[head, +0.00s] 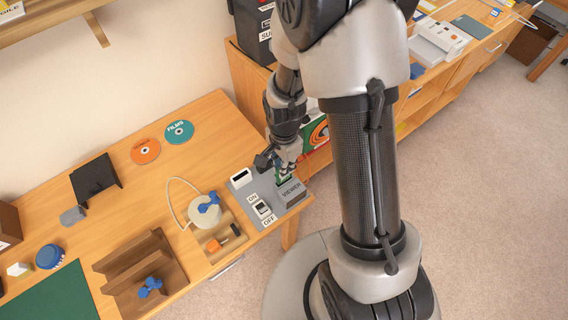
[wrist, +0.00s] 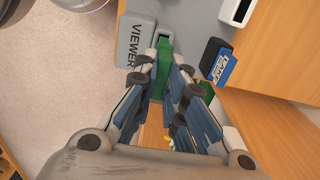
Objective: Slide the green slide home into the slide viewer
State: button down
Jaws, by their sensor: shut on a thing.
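The slide viewer is a grey box lettered VIEWER (head: 292,194) on a grey panel at the table's right end. It also shows in the wrist view (wrist: 137,42), with a pale slotted part on its right side. The green slide (wrist: 164,60) stands between my fingertips, its far end at that pale part. How deep it sits there I cannot tell. My gripper (wrist: 165,85) is shut on the green slide beside the viewer. In the head view my gripper (head: 286,170) hides most of the slide.
A white box with a dark opening (head: 240,177) and an ON/OFF switch (head: 262,209) share the panel. A blue-labelled dark piece (wrist: 220,66) is close to my fingers' right. A wooden tray (head: 222,243) and a white round thing (head: 205,211) stand left.

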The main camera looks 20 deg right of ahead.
jog(key=shift+f+b, duration=1.9)
jog(key=shift+f, duration=0.55)
jog(key=c, duration=1.6)
grip_release()
jog(key=shift+r, duration=0.1)
notch_tip(320, 180, up, 12)
jog(key=shift+f, duration=0.1)
jog(key=shift+r, duration=0.25)
jog(key=s+r+n+t, duration=0.1)
jog(key=s+r+n, duration=0.3)
jog(key=s+r, duration=0.1)
jog(key=s+r+n+t, duration=0.2)
jog(key=s+r+n, duration=0.3)
jog(key=r, duration=0.1)
jog(key=s+r+n+t, duration=0.1)
jog(key=s+r+n, duration=0.4)
jog(key=shift+r+t, duration=0.3)
jog(key=shift+r, duration=0.1)
